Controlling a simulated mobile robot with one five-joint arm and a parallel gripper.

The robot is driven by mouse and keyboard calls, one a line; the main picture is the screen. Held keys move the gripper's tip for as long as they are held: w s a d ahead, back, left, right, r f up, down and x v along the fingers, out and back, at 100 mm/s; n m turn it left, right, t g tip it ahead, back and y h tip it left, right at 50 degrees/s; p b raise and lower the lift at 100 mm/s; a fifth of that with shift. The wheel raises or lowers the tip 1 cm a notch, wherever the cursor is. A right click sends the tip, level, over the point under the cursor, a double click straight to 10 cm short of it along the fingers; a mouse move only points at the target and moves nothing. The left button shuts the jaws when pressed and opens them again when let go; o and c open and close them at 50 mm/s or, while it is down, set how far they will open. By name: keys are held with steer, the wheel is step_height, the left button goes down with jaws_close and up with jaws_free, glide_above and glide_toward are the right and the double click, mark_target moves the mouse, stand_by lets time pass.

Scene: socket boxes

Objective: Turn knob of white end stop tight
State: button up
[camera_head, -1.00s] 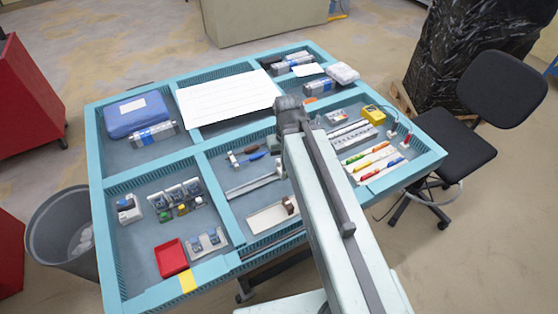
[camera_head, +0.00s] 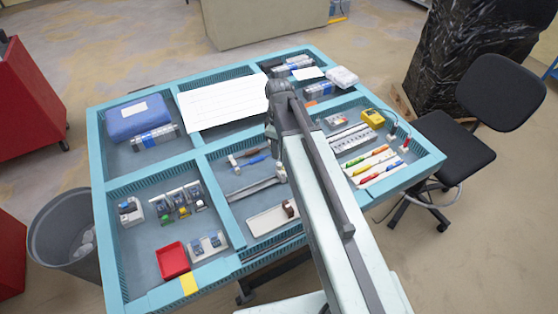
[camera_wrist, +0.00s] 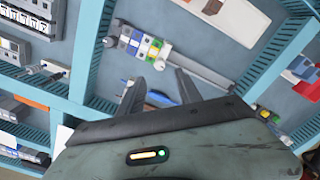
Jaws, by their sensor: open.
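In the wrist view, a grey rail (camera_wrist: 205,70) lies in a blue-grey compartment. A short row of terminal pieces sits at its left end: white and blue (camera_wrist: 126,38), green (camera_wrist: 145,45) and yellow (camera_wrist: 154,50). Which piece is the white end stop, and where its knob is, I cannot tell at this size. My gripper (camera_wrist: 158,77) is open, with its two dark fingers apart and nothing seen between them. The fingers appear just below the row in the picture, apart from it.
Teal dividers split the table into compartments. A red tray (camera_head: 171,260) is front left, a white sheet (camera_head: 222,101) at the back. A yellow device (camera_head: 373,118) is right.

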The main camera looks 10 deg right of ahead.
mark_target(279, 163)
step_height(279, 163, down, 8)
steer(key=b, duration=0.7)
steer(key=shift+r, duration=0.1)
jaws_close()
